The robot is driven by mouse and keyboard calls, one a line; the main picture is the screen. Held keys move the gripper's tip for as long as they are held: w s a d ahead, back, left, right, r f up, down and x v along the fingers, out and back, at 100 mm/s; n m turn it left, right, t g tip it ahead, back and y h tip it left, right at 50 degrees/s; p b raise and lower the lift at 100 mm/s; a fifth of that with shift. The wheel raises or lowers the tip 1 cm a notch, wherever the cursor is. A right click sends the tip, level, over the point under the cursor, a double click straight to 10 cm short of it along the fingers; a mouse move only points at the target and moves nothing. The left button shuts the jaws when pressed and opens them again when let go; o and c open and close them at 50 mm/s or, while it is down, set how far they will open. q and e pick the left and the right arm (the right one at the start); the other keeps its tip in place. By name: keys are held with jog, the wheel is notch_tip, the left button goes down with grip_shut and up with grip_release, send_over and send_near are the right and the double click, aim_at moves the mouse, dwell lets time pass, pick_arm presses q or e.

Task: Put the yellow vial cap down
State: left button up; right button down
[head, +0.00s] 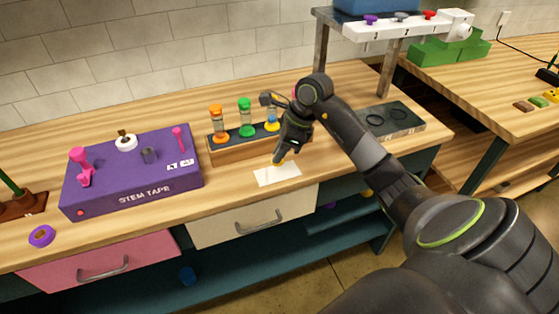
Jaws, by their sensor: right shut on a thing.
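My right gripper (281,156) reaches down over the bench and is shut on the small yellow vial cap (279,162). The cap is just above or at the far edge of a white card (278,175) in front of the vial rack; I cannot tell whether it touches. The wooden rack (232,153) holds an orange-capped vial (219,124), a green-capped vial (246,118) and a vial with yellow and blue contents (272,124). My left gripper is not in view.
A purple stem tape box (135,172) stands left of the rack, with a purple tape roll (41,236) before it. The card's near part is clear.

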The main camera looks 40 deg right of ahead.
notch_tip(320, 180, down, 4)
jog(key=shift+r+p, duration=0.1)
jog(key=shift+p, duration=0.35)
jog(key=shift+f+b, duration=0.25)
jog(key=shift+b, duration=0.05)
jog(key=c, duration=1.5)
grip_release()
jog(key=shift+o, duration=0.2)
jog(key=shift+r, duration=0.1)
